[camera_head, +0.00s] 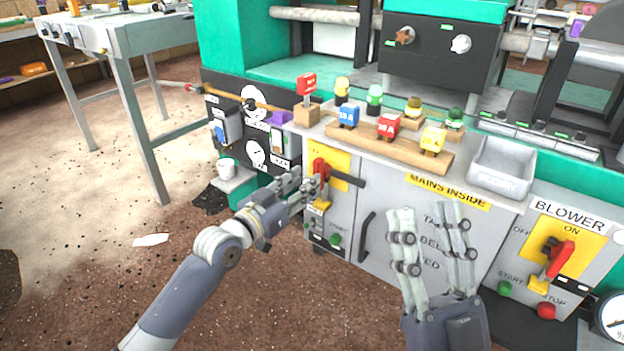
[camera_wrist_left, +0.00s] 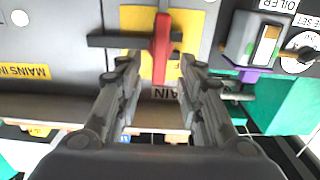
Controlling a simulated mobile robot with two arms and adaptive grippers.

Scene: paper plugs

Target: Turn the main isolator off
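The main isolator has a red handle (camera_head: 319,171) on a yellow plate (camera_head: 340,158) at the left of the grey cabinet front. In the left wrist view the red handle (camera_wrist_left: 162,48) stands lengthwise across a dark bar (camera_wrist_left: 110,41), over the yellow plate (camera_wrist_left: 139,18). My left gripper (camera_head: 308,186) is at the isolator; in its wrist view its fingers (camera_wrist_left: 155,75) are apart, one on each side of the handle's end, with gaps visible. My right gripper (camera_head: 432,225) is open and empty in front of the cabinet's middle.
A second red handle, the blower switch (camera_head: 560,258), is at the right. Green and red buttons sit below both switches. A dark door handle (camera_head: 366,236) is right of the isolator.

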